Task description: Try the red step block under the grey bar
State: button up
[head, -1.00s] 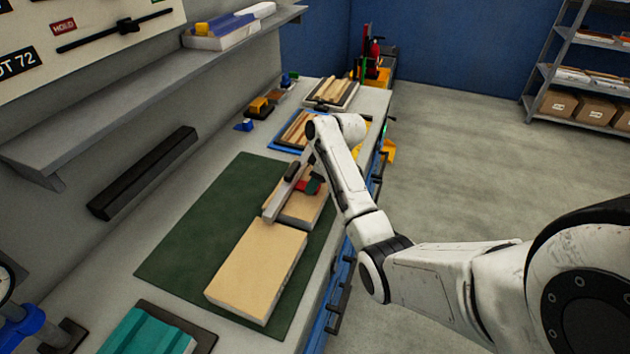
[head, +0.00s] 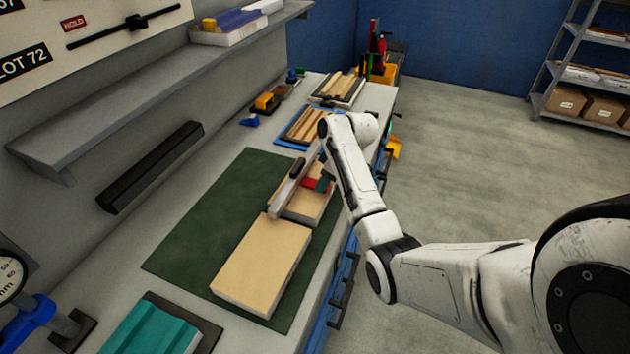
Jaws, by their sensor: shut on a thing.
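The grey bar (head: 288,190) lies along the top of a small pale panel section (head: 301,208) on the dark green mat. A dark grip sits on the bar's upper part. The red step block (head: 309,183) is at the bar's right side, low over the panel; I cannot tell whether any of it is under the bar.
A larger tan panel (head: 262,266) lies nearer on the green mat (head: 196,240). A teal ribbed piece (head: 150,330) is at the front. Blue-edged and dark trays of wooden strips (head: 338,88) stand farther back. The mat's left side is clear.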

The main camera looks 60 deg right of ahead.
jog(key=shift+s+p, duration=0.45)
jog(key=shift+s, duration=0.3)
jog(key=shift+r+p, duration=0.55)
jog(key=shift+r, duration=2.95)
